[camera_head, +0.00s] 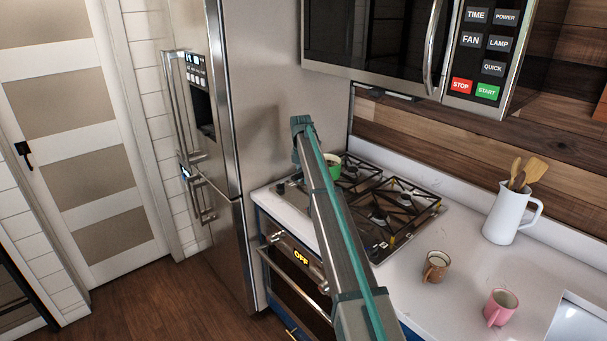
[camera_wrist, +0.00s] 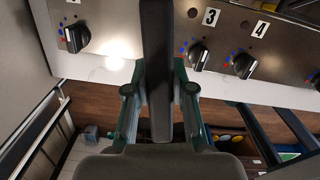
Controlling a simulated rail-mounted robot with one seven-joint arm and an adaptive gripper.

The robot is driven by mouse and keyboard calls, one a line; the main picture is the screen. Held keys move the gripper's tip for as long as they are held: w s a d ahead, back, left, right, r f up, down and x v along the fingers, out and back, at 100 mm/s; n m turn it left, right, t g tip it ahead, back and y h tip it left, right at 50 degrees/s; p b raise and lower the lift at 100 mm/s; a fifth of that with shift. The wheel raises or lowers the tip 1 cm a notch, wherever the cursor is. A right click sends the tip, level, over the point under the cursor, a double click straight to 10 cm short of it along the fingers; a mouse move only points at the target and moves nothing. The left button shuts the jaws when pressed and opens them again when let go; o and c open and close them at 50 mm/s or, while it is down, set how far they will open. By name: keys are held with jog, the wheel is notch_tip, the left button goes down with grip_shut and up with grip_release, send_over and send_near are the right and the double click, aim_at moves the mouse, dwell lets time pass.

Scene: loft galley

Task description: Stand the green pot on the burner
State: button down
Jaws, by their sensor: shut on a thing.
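The green pot (camera_head: 334,162) shows in the head view only in part, behind my arm, over the left part of the stovetop (camera_head: 408,213). I cannot tell whether it touches a burner. In the wrist view a long dark handle (camera_wrist: 155,40) runs between the fingers of my gripper (camera_wrist: 158,98), which is shut on it. I take it to be the pot's handle; the pot's body is not visible there. In the head view my arm hides the fingertips and part of the left burners.
Stove knobs (camera_wrist: 245,66) line the front panel near my gripper. The fridge (camera_head: 285,85) stands left and the microwave (camera_head: 385,40) hangs above. A brown mug (camera_head: 436,267), a pink mug (camera_head: 501,307) and a white utensil jug (camera_head: 508,215) stand on the counter at right.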

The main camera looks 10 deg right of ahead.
jog(key=shift+f, duration=0.95)
dwell(0.4)
jog(key=c, duration=0.9)
grip_release()
